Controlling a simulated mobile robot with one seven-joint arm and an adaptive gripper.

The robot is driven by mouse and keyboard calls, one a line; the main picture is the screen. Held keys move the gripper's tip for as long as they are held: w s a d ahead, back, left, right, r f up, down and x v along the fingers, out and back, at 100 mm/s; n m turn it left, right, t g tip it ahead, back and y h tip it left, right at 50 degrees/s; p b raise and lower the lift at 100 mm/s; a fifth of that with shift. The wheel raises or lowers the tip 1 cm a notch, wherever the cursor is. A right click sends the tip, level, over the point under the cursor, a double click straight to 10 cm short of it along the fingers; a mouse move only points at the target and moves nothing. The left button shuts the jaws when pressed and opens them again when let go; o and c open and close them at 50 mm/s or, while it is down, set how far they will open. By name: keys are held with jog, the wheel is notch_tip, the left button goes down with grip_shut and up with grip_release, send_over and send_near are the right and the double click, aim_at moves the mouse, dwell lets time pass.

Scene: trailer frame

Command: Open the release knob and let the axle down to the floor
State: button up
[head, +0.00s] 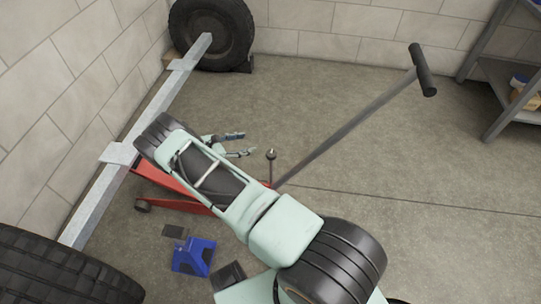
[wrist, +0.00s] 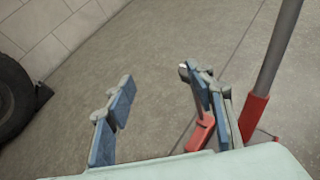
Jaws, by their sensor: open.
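The axle (head: 150,115) is a long pale grey beam between two wheels along the left wall. The red floor jack (head: 180,204) reaches under it; my arm hides much of the jack. The release knob (head: 271,154) is a small dark ball on a thin upright stem near the foot of the jack handle (head: 345,128). My gripper (head: 243,144) is open and empty, a little left of the knob. In the wrist view my gripper (wrist: 160,88) has its fingers wide apart. A small dark rounded tip beside the right finger may be the knob, partly hidden.
A wheel (head: 213,32) stands at the far end, another tyre (head: 60,268) at lower left. A metal shelf (head: 500,85) is at right. The middle floor is clear.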

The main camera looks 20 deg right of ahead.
send_near(270, 154)
jog(key=shift+n, duration=0.3)
jog(key=b+x, duration=0.3)
jog(key=x, duration=0.8)
jog(key=shift+a, duration=0.1)
jog(key=shift+c, duration=0.2)
jog(key=c, duration=1.1)
jog(key=shift+h, duration=0.3)
